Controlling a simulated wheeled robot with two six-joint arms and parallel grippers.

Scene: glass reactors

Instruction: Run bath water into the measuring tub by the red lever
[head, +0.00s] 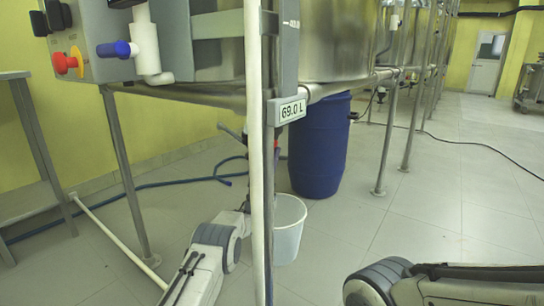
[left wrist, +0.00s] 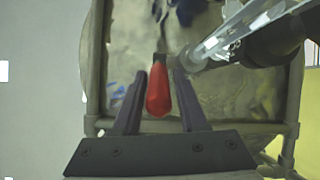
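The red lever (left wrist: 158,94) points towards me in the left wrist view, between the two dark fingers of my left gripper (left wrist: 160,76). The fingers stand apart on either side of it, with narrow gaps showing; I see no firm grip. In the head view my left arm reaches up behind a pale upright pole, which hides most of the gripper. The measuring tub, a pale translucent bucket (head: 290,228), is low beside that pole. A readout (head: 290,111) above it shows 69.0 L. My right arm is at the lower right; its gripper is out of view.
A blue barrel (head: 319,150) stands behind the tub. Steel frame legs (head: 390,130) and the pale pole (head: 255,130) rise around the work area. A blue hose (head: 190,181) lies on the floor at left. Open tiled floor (head: 450,180) is at right.

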